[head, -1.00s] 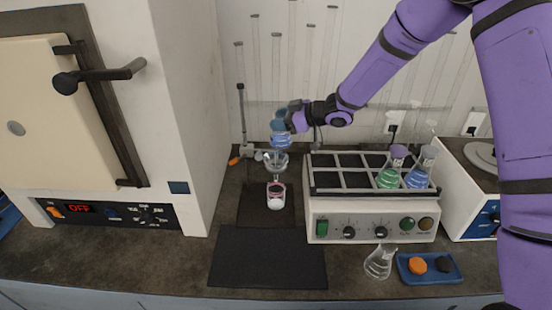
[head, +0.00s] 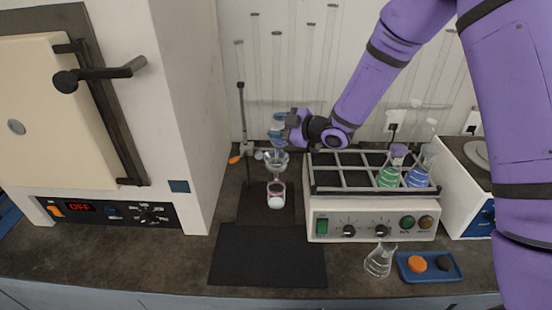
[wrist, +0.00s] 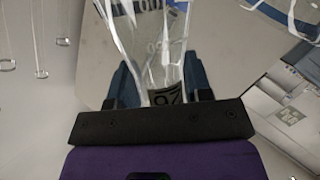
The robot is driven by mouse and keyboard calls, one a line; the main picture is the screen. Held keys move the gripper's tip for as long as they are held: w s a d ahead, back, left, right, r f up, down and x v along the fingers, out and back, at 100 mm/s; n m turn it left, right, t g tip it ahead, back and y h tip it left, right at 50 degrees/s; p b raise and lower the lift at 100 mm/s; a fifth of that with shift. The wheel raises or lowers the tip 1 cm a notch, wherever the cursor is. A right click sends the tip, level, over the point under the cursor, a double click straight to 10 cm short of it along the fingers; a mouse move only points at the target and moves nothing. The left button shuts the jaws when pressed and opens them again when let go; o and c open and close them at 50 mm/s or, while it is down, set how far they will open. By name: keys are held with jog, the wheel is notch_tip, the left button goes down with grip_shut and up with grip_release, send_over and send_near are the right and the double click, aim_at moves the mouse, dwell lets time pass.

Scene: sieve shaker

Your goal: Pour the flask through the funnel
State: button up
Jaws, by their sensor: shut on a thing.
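My gripper (head: 291,127) is shut on a glass flask (head: 277,127), held above the funnel (head: 276,160). The flask looks pale blue and seems tilted; whether liquid is flowing is too small to tell. In the wrist view the clear flask (wrist: 150,45) stands between the blue fingers of my gripper (wrist: 160,88). The clear funnel sits on a stand (head: 243,115) at the back. Below it a small container (head: 276,195) with a pinkish rim and white lower part stands on a dark surface.
Right of the funnel is a white shaker (head: 325,228) with a rack holding a green flask (head: 389,174) and a blue flask (head: 418,177). An empty flask (head: 380,260) and a blue tray (head: 430,268) stand in front. A furnace (head: 90,120) is left. The black mat (head: 267,255) is clear.

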jog(key=shift+s+f+n+t, duration=0.3)
jog(key=shift+n+t, duration=0.1)
jog(key=shift+n, duration=0.4)
jog(key=shift+n+t+y+p, duration=0.3)
jog(key=shift+n+y+p, duration=0.15)
jog(key=shift+n, duration=0.15)
jog(key=shift+f+n+p, duration=0.35)
jog(key=shift+f+n, duration=0.2)
jog(key=shift+n, duration=0.25)
jog(key=shift+r+n+t+y+p, duration=0.15)
jog(key=shift+r+n+t+y, duration=0.25)
jog(key=shift+n, duration=0.4)
jog(key=shift+r+n+t+y+p, duration=0.1)
jog(key=shift+n+t+y+p, duration=0.1)
jog(key=shift+n+y, duration=0.45)
dwell(1.0)
jog(key=shift+s+a+f+n, duration=0.15)
jog(key=shift+f+n, duration=0.1)
jog(key=shift+n, duration=0.3)
jog(key=shift+s+d+f+n, duration=0.1)
jog(key=shift+f+n, duration=0.1)
jog(key=shift+n, duration=0.3)
dwell(2.3)
